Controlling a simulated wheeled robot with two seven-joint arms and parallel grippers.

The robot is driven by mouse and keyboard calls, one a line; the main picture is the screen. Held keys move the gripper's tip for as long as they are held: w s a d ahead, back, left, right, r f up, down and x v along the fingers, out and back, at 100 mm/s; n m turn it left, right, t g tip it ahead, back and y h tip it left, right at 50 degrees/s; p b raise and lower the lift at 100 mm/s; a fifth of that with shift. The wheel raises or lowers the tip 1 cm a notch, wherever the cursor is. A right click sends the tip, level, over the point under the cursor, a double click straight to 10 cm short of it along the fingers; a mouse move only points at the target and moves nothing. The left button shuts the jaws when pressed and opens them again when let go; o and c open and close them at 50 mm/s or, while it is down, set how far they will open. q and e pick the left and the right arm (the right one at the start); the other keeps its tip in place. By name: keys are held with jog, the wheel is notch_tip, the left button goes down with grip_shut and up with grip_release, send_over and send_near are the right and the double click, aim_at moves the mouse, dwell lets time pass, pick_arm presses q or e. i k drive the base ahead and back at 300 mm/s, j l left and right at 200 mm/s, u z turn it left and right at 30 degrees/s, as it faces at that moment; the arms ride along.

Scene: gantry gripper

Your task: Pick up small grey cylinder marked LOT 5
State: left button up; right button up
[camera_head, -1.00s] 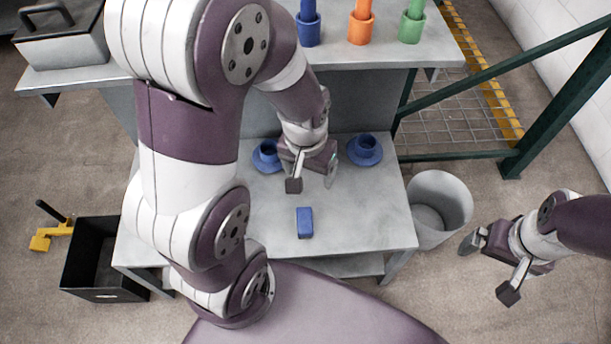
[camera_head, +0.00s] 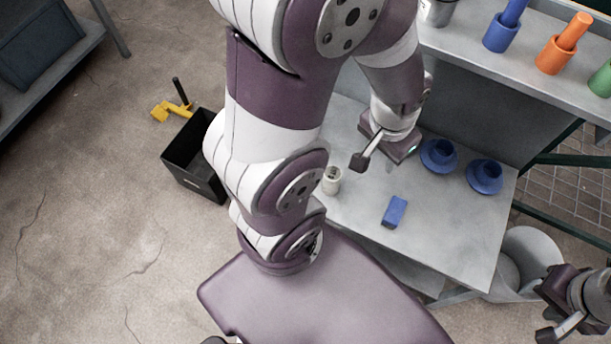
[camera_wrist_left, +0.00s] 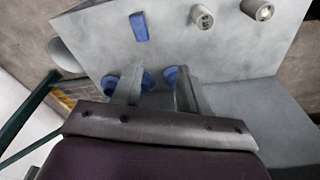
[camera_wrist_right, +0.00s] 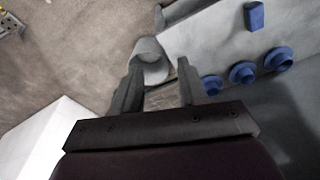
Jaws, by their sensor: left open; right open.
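A small pale grey cylinder (camera_head: 332,180) stands on the table beside my left arm in the head view. The left wrist view shows two grey cylinders, one nearer the middle (camera_wrist_left: 202,17) and one at the top right (camera_wrist_left: 257,9). Both have dark marks, too small to read, so I cannot tell which is LOT 5. My left gripper (camera_head: 385,157) is open and empty above the back of the table, to the right of the cylinder in the head view. My right gripper (camera_head: 546,310) is open and empty, off the table's right side.
A blue block (camera_head: 394,211) lies on the table (camera_head: 450,225). Blue cups on saucers (camera_head: 440,156) stand near its back edge. A shelf (camera_head: 465,45) above holds coloured cylinders in holders. A grey bin (camera_head: 530,255) stands at the right, a black crate (camera_head: 190,165) at the left.

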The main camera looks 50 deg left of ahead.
aim_at(332, 181)
jog(key=j+u, duration=0.1)
jog(key=u, duration=0.3)
jog(key=j+u, duration=0.15)
jog(key=u, duration=0.25)
jog(key=j+u, duration=0.1)
jog(key=u, duration=0.3)
jog(key=k, duration=0.65)
jog(key=j+z, duration=0.1)
jog(key=z, duration=0.35)
jog(key=j+z, duration=0.15)
jog(key=z, duration=0.3)
jog(key=j+z, duration=0.15)
jog(key=z, duration=0.3)
jog(key=j+z, duration=0.15)
jog(key=z, duration=0.3)
jog(key=j+z, duration=0.15)
jog(key=z, duration=0.3)
jog(key=k+j, duration=0.15)
jog(key=j, duration=0.2)
jog(key=k+j, duration=0.15)
jog(key=j, duration=0.25)
jog(key=k+j, duration=0.15)
jog(key=j, duration=0.2)
jog(key=k+j, duration=0.15)
jog(key=j, duration=0.25)
